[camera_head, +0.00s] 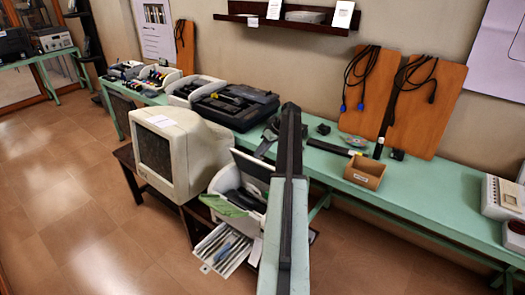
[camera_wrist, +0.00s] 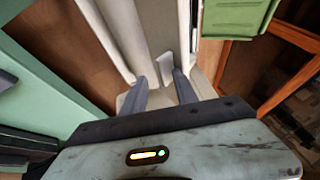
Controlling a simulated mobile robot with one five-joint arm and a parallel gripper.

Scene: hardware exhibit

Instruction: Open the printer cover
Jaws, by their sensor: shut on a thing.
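The printer (camera_head: 235,232) is a pale beige machine in front of the bench, just right of the old monitor. In the wrist view the two dark fingers of my gripper (camera_wrist: 163,92) are shut around a small pale tab (camera_wrist: 166,66) on the printer's light panel. The exact grip is partly hidden by the gripper body. In the head view my arm covers the printer's right side.
The bulky monitor (camera_head: 180,160) stands close on the printer's left. The green bench (camera_head: 410,195) runs behind, holding a black device (camera_head: 235,106) and a small brown box (camera_head: 365,172). A tray of papers (camera_head: 222,250) sticks out in front. The floor at left is clear.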

